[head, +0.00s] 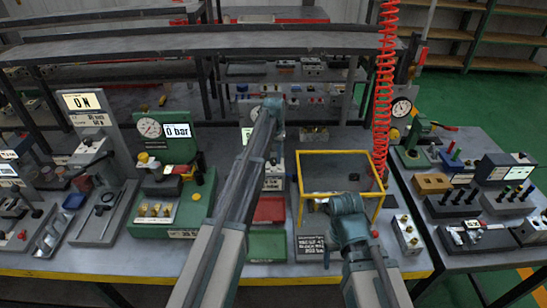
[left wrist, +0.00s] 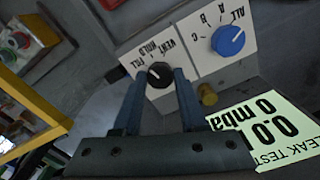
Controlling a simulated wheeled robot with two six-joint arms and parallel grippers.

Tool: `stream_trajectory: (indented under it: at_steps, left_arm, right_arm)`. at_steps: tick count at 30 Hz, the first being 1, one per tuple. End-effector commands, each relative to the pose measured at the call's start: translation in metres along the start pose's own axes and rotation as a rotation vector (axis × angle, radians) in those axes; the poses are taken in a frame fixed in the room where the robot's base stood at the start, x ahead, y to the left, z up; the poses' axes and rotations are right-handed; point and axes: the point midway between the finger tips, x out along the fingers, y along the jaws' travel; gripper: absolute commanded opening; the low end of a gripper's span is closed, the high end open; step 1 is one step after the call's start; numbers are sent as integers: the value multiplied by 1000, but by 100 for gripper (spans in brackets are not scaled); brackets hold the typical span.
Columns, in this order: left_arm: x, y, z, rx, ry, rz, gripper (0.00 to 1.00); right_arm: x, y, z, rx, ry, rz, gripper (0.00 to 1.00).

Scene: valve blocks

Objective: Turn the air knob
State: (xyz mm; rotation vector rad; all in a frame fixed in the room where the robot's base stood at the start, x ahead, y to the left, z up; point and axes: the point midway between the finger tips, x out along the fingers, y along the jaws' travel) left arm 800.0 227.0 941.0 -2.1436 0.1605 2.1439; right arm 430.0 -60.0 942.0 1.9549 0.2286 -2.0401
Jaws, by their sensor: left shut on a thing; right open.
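A black knob (left wrist: 158,75) on a white panel marked fill, hold and vent sits between the fingers of my left gripper (left wrist: 157,84), which is shut on it. The lettering appears upside down in the left wrist view. A blue knob (left wrist: 228,40) marked all, A, B and C is on the panel beside it. In the head view my left gripper (head: 272,106) reaches the back of the bench, and my arm hides much of the panel. My right gripper (head: 346,205) is open by the yellow frame, its fingers hard to make out.
A leak test display (left wrist: 262,132) and a brass fitting (left wrist: 207,95) are close to the knobs. A yellow frame (head: 333,153) and a hanging red coiled hose (head: 384,90) stand right of my left arm. A green gauge unit (head: 172,205) is to the left.

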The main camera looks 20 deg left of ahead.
Motion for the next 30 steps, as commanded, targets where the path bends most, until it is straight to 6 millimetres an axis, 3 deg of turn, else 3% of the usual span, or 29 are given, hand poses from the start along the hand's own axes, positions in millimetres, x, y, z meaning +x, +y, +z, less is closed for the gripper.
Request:
stream_trajectory:
  at_steps: [15, 30]
  left_arm:
    - [0, 0, 0, -410, 0, 0, 0]
    - [0, 0, 0, -554, 0, 0, 0]
  right_arm:
    - [0, 0, 0, 0, 0, 0, 76]
    - [0, 0, 0, 0, 0, 0, 76]
